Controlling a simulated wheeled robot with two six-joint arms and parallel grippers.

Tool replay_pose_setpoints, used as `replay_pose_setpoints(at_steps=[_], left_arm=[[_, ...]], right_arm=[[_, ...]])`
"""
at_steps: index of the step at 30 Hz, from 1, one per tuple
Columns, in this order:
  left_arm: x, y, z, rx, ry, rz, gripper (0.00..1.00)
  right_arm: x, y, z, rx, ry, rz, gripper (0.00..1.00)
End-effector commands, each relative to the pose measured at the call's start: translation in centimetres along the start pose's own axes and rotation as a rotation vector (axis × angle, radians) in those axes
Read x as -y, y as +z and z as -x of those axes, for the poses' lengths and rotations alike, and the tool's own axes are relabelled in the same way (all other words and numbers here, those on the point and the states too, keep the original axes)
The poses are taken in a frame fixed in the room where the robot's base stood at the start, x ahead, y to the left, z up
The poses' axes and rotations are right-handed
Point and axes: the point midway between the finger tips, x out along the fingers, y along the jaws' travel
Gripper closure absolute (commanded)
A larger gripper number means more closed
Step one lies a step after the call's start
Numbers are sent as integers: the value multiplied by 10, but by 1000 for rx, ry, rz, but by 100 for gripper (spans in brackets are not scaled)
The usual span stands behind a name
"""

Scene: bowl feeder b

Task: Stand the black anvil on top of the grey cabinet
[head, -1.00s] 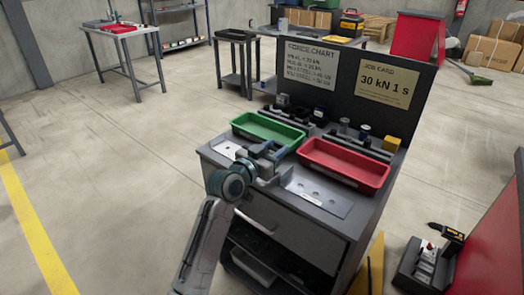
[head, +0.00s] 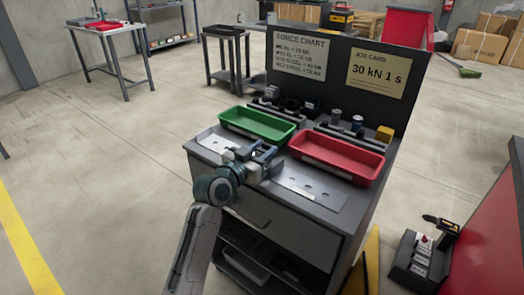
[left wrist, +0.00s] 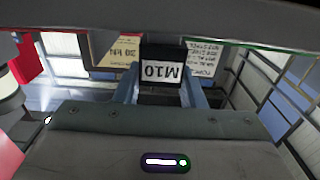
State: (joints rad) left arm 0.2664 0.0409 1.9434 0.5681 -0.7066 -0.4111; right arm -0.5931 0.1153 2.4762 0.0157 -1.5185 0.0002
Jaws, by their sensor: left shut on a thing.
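My left gripper (head: 262,158) is shut on a black block with a white M10 label (left wrist: 160,71), which looks like the black anvil. In the left wrist view the label is upside down and the block sits between the two blue-grey fingers. In the head view the gripper hides most of the block. The gripper is over the front part of the grey cabinet (head: 285,226), between the green tray and a flat metal plate. I cannot tell whether the block touches the cabinet top. My right gripper is not in view.
On the cabinet top are a green tray (head: 240,130), a red tray (head: 340,168), and metal plates (head: 310,187) along the front. Several small dark parts and a yellow block (head: 384,133) stand at the back, before an upright board (head: 338,85). Little bare top shows.

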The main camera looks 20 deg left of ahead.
Motion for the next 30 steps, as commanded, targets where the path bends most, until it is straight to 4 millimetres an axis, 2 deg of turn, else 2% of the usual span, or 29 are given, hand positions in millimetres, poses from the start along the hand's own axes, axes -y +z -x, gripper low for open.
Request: replay_pose_setpoints(at_steps=[3, 4, 7, 18, 23, 30], left_arm=[[0, 3, 0, -2, 0, 0, 98], [0, 3, 0, 0, 0, 0, 60], [0, 3, 0, 1, 0, 0, 42], [0, -2, 0, 0, 0, 0, 42], [1, 1, 27, 2, -1, -4, 42], [1, 2, 80, 4, 0, -5, 42]], right_arm=[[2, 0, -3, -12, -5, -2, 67], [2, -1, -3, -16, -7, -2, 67], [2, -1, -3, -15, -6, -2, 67], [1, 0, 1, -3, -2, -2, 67], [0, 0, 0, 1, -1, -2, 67], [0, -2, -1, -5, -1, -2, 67]])
